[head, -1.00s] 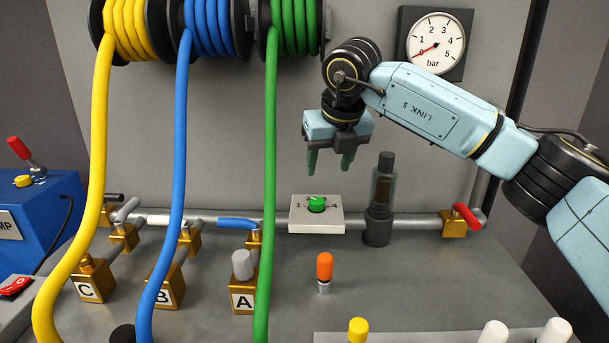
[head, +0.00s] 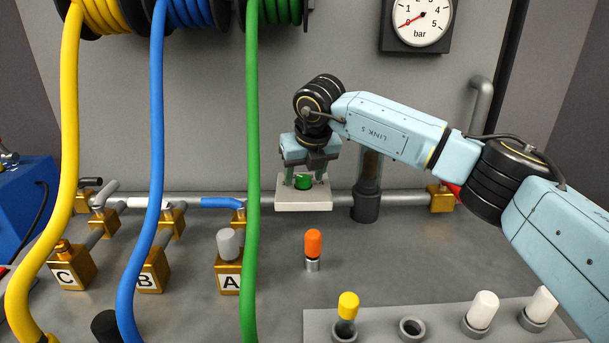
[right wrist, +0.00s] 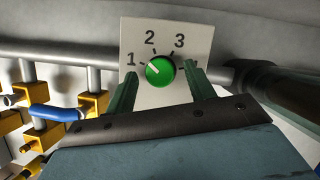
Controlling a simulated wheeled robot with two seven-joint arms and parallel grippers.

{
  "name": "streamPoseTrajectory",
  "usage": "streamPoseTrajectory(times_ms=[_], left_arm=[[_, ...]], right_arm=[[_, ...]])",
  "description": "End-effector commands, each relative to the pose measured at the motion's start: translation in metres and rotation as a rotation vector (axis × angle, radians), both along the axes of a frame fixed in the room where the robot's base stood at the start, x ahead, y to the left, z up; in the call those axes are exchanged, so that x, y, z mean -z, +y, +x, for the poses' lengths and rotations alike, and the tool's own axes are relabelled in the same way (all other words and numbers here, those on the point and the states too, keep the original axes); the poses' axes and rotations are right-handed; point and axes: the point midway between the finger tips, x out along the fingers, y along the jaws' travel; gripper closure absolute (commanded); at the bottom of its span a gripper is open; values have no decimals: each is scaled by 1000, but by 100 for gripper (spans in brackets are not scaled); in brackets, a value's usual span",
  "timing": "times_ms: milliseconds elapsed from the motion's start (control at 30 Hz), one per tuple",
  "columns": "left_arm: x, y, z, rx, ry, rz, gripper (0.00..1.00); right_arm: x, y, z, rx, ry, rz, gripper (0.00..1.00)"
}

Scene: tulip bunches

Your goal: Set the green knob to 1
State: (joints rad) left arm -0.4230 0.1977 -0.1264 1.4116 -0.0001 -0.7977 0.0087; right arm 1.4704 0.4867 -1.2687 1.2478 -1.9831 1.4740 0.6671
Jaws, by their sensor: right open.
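The green knob (head: 303,182) sits on a light dial plate (head: 303,203) at the back of the bench. In the right wrist view, the green knob (right wrist: 160,72) shows with the numbers 1, 2 and 3 around it on the plate (right wrist: 178,33). A short pale mark on the knob's left side points roughly toward 1. Any number farther right is hidden by a finger. My right gripper (head: 305,177) is open and points down over the plate. Its green fingers stand on either side of the knob, seemingly apart from it. My left gripper is not in view.
Yellow (head: 68,150), blue (head: 157,150) and green (head: 252,150) hoses hang left of the arm. An orange-capped peg (head: 313,245) stands in front of the plate. A dark cylinder (head: 367,205) is just right. A rack (head: 375,322) with capped pegs lies in front.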

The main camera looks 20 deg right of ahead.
Motion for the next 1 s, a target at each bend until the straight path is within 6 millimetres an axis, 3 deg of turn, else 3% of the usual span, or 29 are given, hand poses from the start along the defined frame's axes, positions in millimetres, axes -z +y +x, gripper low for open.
streamPoseTrajectory(times_ms=[267, 600, 767, 1000], left_arm=[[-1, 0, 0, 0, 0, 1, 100], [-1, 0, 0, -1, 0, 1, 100], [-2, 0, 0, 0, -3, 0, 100], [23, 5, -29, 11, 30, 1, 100]], right_arm=[[1, 0, 1, 0, 0, 0, 46], [1, 0, 0, 0, 0, 0, 90], [0, -1, 0, -26, 1, -1, 91], [-2, -3, 1, -228, 2, 1, 91]])
